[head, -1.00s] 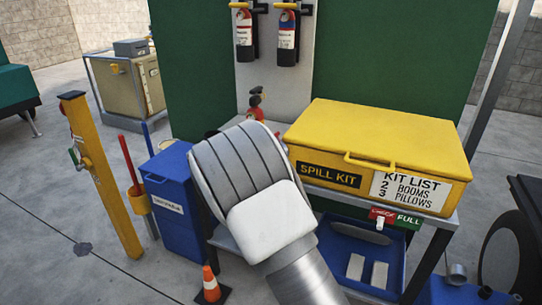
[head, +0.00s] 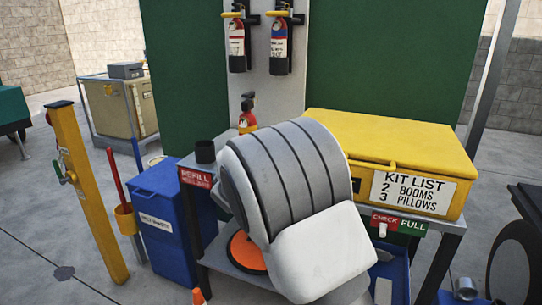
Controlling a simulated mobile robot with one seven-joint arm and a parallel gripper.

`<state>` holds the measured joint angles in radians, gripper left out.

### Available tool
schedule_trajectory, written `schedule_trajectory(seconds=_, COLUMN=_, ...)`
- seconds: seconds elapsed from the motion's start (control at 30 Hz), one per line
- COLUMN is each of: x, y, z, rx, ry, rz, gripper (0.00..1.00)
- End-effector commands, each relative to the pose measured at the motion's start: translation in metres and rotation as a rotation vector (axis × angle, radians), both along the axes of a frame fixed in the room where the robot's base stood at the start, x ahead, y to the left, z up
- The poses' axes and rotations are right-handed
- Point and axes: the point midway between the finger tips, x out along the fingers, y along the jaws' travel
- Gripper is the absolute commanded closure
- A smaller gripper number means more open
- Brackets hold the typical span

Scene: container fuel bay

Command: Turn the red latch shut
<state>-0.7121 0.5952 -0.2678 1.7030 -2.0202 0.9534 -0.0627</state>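I cannot make out a red latch for certain in the head view. A large grey and white link of my own arm fills the middle and hides part of the bench and the left side of the yellow kit box (head: 400,132). The box lid is down, with a yellow handle on its front. A small red and black object (head: 247,122) stands behind the bench, left of the box. A red and green CHECK/FULL plate (head: 398,223) with a white knob sits below the box. My gripper is out of view.
A blue bin (head: 170,215) and a yellow post (head: 88,190) with a green and red fitting stand at left. Two fire extinguishers (head: 236,45) hang on the back panel. An orange disc (head: 245,250) lies on the lower shelf.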

Motion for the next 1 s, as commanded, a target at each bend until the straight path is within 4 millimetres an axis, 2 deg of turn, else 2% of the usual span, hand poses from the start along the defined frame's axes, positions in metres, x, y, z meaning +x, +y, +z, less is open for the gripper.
schedule_trajectory(seconds=0.43, x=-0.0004, y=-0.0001, z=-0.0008, rx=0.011, ry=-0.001, rz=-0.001, gripper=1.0)
schedule_trajectory(seconds=0.47, x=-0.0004, y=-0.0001, z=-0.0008, rx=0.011, ry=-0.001, rz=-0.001, gripper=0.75)
schedule_trajectory(seconds=0.6, x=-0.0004, y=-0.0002, z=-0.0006, rx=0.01, ry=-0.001, rz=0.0, gripper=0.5)
schedule_trajectory(seconds=0.63, x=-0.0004, y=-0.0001, z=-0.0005, rx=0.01, ry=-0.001, rz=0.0, gripper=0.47)
schedule_trajectory(seconds=1.0, x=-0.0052, y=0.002, z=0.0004, rx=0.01, ry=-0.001, rz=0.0, gripper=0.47)
